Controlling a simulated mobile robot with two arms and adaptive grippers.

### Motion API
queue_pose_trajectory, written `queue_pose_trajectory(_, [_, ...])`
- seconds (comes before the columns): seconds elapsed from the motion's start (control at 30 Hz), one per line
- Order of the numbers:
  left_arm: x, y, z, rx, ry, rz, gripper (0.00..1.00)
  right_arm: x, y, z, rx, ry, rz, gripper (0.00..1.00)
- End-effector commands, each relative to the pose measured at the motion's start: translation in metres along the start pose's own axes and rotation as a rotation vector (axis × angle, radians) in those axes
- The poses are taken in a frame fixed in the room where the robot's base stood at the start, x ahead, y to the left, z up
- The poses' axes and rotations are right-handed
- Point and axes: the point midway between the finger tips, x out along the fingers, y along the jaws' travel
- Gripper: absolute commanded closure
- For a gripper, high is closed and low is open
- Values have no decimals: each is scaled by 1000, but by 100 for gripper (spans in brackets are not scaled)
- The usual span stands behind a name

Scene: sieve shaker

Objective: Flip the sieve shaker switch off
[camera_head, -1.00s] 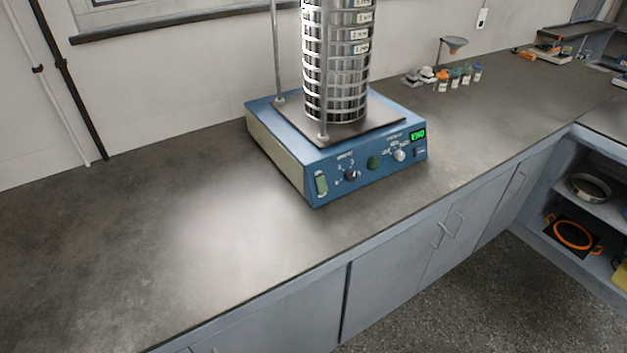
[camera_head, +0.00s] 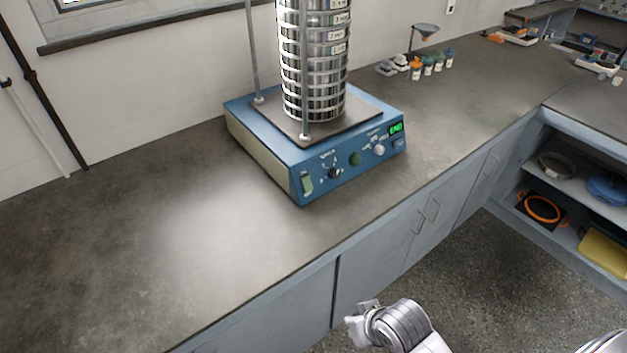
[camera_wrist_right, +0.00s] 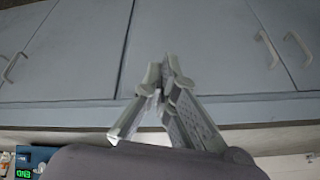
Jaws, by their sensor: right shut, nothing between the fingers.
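The sieve shaker (camera_head: 268,150) is a blue box on the dark counter with a tall stack of metal sieves (camera_head: 313,65) on top. Its front panel has a green rocker switch (camera_head: 307,184) at the left end, knobs, a round green button and a lit green display (camera_head: 396,128). A corner of the shaker with the lit display (camera_wrist_right: 24,174) shows at the lower left of the right wrist view. My right gripper (camera_head: 357,322) is below and in front of the counter, apart from the shaker. In the right wrist view its fingers (camera_wrist_right: 162,75) are shut and empty. My left gripper is not in view.
The counter (camera_head: 130,255) left of the shaker is clear. Cabinet doors with handles (camera_head: 430,208) run below its front edge. Small bottles (camera_head: 430,66) and a funnel stand (camera_head: 424,30) stand behind at right. Open shelves (camera_head: 560,185) hold pans at the right.

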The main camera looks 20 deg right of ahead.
Motion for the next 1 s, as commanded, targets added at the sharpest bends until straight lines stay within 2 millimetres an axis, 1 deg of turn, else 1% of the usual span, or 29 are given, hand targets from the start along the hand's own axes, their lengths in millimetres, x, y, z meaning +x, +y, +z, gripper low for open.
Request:
queue_pose_trajectory(0.03, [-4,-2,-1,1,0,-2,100,-15,-6,-30,38,53,-24,100])
queue_pose_trajectory(0.1, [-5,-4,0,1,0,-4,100,-24,-15,-58,120,98,-67,100])
queue_pose_trajectory(0.2, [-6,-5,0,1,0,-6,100,-30,-25,-96,239,145,-128,100])
queue_pose_trajectory(0.3, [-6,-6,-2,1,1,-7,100,-32,-28,-131,368,176,-183,100])
queue_pose_trajectory(0.37, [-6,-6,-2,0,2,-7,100,-34,-28,-151,452,187,-213,100])
queue_pose_trajectory(0.4, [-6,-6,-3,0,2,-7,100,-35,-26,-165,510,195,-232,100])
queue_pose_trajectory(0.47, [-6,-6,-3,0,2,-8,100,-36,-21,-185,602,203,-257,100])
queue_pose_trajectory(0.6, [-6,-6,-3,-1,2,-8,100,-43,-2,-232,826,216,-311,100])
queue_pose_trajectory(0.7, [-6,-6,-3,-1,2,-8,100,-50,14,-261,977,225,-344,100])
queue_pose_trajectory(0.8, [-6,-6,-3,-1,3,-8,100,-58,29,-283,1099,231,-370,100])
queue_pose_trajectory(0.9, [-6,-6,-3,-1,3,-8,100,-64,39,-297,1183,236,-390,100])
queue_pose_trajectory(1.0, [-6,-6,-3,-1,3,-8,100,-67,44,-304,1229,237,-403,100])
